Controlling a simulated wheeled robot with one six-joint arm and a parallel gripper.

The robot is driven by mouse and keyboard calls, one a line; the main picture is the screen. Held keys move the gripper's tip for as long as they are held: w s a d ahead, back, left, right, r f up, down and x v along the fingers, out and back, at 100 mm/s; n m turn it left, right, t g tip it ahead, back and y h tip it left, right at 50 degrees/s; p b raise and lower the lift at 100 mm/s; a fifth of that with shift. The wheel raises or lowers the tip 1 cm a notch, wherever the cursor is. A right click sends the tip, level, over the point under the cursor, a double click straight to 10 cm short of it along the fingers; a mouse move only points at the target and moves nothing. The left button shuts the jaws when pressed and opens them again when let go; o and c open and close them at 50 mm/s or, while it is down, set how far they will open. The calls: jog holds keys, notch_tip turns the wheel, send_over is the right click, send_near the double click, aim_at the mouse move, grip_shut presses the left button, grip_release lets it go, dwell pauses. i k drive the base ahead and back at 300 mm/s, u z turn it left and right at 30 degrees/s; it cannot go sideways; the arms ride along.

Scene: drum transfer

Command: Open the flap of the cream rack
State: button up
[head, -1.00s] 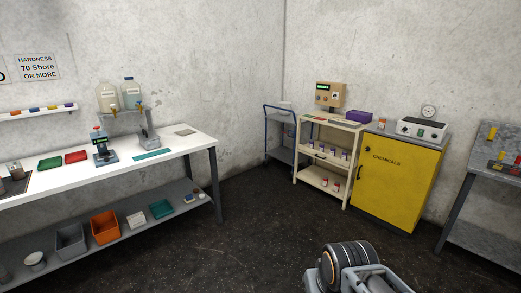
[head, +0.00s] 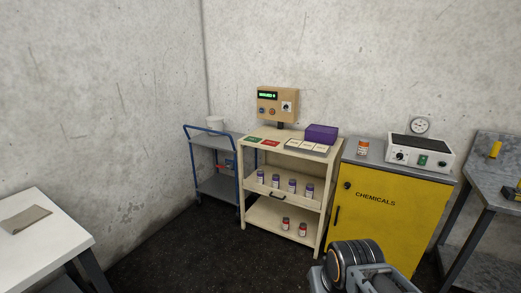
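The cream rack (head: 324,222) stands against the back wall, near the middle of the head view. Several small bottles with purple labels (head: 291,186) show just above this panel. I cannot tell for sure whether the flap is shut. Part of my arm shows at the bottom right, in front of the yellow cabinet and apart from the rack. My gripper is not in view.
A blue trolley (head: 215,187) stands left of the rack. The yellow chemicals cabinet (head: 385,205) adjoins it on the right. A control box (head: 277,105) and purple box (head: 321,133) are on top. A white table (head: 45,235) is front left; dark floor (head: 190,250) before the rack is clear.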

aim_at(307, 202)
jog(key=u, duration=0.2)
jog(key=i, duration=0.65)
jog(key=u, duration=1.15)
jog(key=i, duration=1.5)
jog(key=z, duration=0.95)
jog(key=i, duration=0.6)
jog(key=z, duration=0.6)
